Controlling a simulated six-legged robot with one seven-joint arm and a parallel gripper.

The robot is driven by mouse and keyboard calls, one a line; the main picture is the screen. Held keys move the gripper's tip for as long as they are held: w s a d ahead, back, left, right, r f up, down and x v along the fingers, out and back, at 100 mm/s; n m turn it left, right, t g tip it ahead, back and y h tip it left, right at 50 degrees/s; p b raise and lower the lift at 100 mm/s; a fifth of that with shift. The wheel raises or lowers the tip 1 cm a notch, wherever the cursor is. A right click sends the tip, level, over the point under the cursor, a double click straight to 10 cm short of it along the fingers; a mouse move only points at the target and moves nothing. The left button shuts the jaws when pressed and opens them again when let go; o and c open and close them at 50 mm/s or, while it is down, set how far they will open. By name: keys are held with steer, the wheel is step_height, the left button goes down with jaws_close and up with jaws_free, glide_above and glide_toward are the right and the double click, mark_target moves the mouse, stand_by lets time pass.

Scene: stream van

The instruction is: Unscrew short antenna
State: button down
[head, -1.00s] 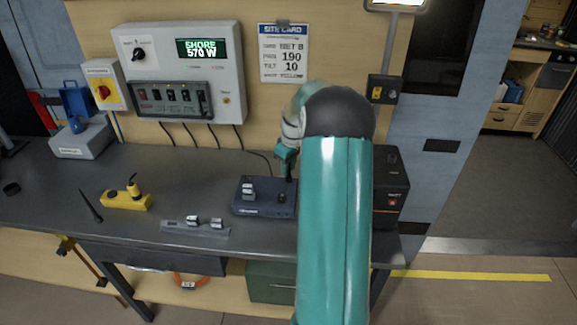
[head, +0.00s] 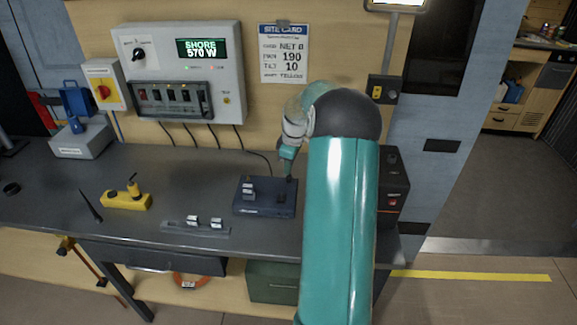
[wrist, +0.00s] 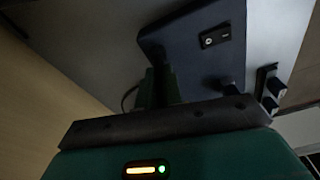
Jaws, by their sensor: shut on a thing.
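A dark blue box (head: 265,208) sits on the bench in front of my arm, with silver blocks (head: 248,188) on top. It also shows in the wrist view (wrist: 180,35), with a small black switch plate on it. My gripper (head: 288,174) points down at the box's back right corner, its fingers close together. In the wrist view the dark fingers (wrist: 157,85) reach toward the box's edge. They are shut on a thin dark piece at that corner, which I take to be the short antenna; the fingers mostly hide it.
A black tapered rod (head: 90,206) lies at the left beside a yellow device (head: 126,201). A grey rail (head: 195,229) with silver clips lies in front. A black unit (head: 393,185) stands close right of my arm.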

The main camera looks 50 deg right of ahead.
steer(key=n, duration=0.4)
steer(key=shift+n+y, duration=0.3)
steer(key=shift+n, duration=0.8)
steer(key=shift+n+g, duration=0.3)
steer(key=shift+n, duration=0.6)
steer(key=n, duration=0.4)
steer(key=shift+s+a, duration=0.1)
steer(key=c, duration=1.6)
jaws_free()
